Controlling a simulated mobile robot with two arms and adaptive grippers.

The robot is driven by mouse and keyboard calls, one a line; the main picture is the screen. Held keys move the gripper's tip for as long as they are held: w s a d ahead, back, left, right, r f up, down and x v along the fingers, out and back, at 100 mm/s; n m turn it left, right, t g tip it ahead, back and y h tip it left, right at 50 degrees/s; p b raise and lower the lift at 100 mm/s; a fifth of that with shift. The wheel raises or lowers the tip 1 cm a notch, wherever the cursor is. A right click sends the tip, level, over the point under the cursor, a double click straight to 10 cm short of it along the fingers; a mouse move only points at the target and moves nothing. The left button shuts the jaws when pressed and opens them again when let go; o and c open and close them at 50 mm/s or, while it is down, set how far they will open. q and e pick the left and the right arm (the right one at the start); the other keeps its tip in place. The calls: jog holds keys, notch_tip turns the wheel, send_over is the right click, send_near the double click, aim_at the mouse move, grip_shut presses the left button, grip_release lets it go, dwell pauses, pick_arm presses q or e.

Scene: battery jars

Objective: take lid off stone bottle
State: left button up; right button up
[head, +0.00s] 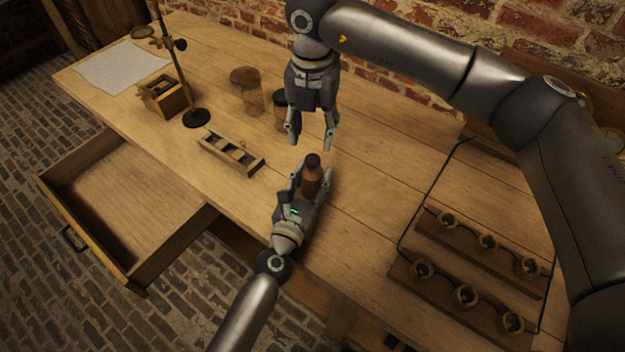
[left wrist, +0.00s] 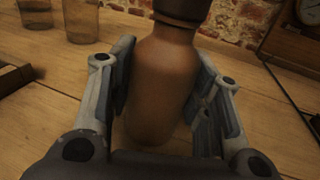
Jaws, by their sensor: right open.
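The stone bottle (head: 312,178) is brown and stands upright on the table, with a dark lid (head: 312,159) on its neck. My left gripper (head: 312,182) has its fingers on both sides of the bottle's body. In the left wrist view the bottle (left wrist: 160,85) fills the space between the finger pads, which look to be against it, and the lower edge of the lid (left wrist: 182,10) shows at the top. My right gripper (head: 312,140) is open and empty, pointing down above the table, behind and above the lid in the head view.
Glass jars (head: 248,95) and a dark-topped jar (head: 280,108) stand behind. A slotted wooden rack (head: 231,152) lies to the left, near a brass stand (head: 195,118). Wooden strips with several round brass fittings (head: 465,295) and a wire lie at right. A drawer (head: 125,205) is open at left.

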pick_arm(q)
jog(key=c, duration=0.7)
grip_shut()
pick_arm(e)
jog(key=shift+o, duration=1)
jog(key=shift+s+a+f, duration=0.15)
jog(key=shift+a+f, duration=0.05)
jog(key=shift+f, duration=0.1)
notch_tip(320, 180, down, 3)
jog(key=s+a+n+y, duration=0.2)
jog(key=a+n+y, duration=0.1)
jog(key=n, duration=0.1)
jog(key=n+t+y, duration=0.9)
jog(key=t+y, duration=0.1)
send_near(316, 161)
jog(key=x, duration=1.1)
